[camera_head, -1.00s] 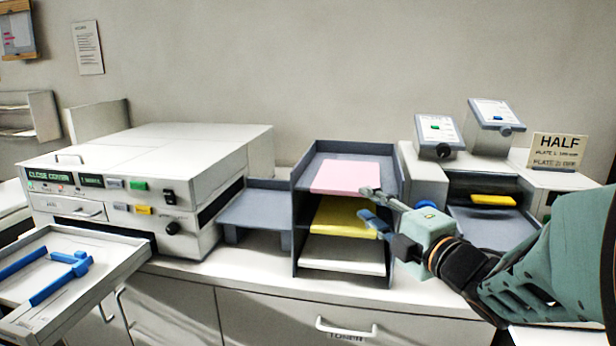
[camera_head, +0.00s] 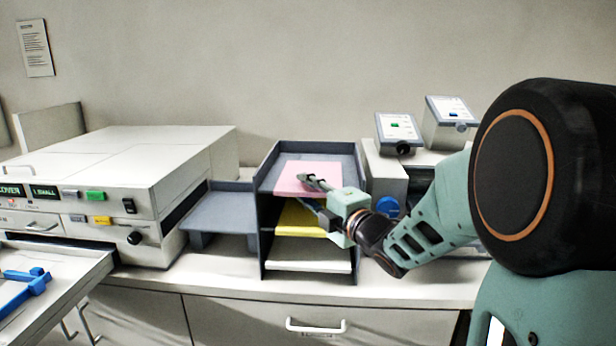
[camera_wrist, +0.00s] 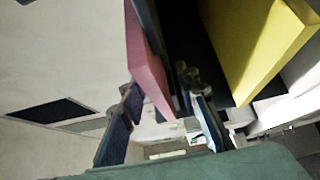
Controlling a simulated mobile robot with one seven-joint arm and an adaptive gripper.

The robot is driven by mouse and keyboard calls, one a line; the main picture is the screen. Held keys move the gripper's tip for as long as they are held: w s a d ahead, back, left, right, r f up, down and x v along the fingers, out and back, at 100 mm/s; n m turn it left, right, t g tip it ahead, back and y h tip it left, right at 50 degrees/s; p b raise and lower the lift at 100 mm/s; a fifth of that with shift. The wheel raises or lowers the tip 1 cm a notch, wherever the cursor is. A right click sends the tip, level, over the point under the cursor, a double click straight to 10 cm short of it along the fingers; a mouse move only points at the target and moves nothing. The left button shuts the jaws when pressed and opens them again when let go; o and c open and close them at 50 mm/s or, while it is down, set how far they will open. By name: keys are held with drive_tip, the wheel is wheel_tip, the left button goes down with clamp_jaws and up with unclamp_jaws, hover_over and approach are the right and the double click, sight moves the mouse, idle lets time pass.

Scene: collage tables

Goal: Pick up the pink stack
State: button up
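The pink stack (camera_head: 300,174) lies flat on the top shelf of a dark grey sorter and reaches its front edge. My gripper (camera_head: 319,197) is at the front right of the sorter, with one finger over the pink stack and the other lower, in front of the yellow stack (camera_head: 296,220). In the wrist view, the pink stack (camera_wrist: 146,62) shows edge-on between the spread fingers (camera_wrist: 162,118), with the dark shelf plate beside it. I see a gap at the fingers. The stack's front right part is hidden by my gripper in the head view.
The sorter (camera_head: 262,222) also holds a white stack (camera_head: 309,260) at the bottom. A grey tray (camera_head: 222,212) and a large white machine (camera_head: 110,170) stand to the left. Two display units (camera_head: 398,130) stand at the back right.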

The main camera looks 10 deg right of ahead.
clamp_jaws()
drive_tip(key=shift+r, duration=0.1)
idle(0.3)
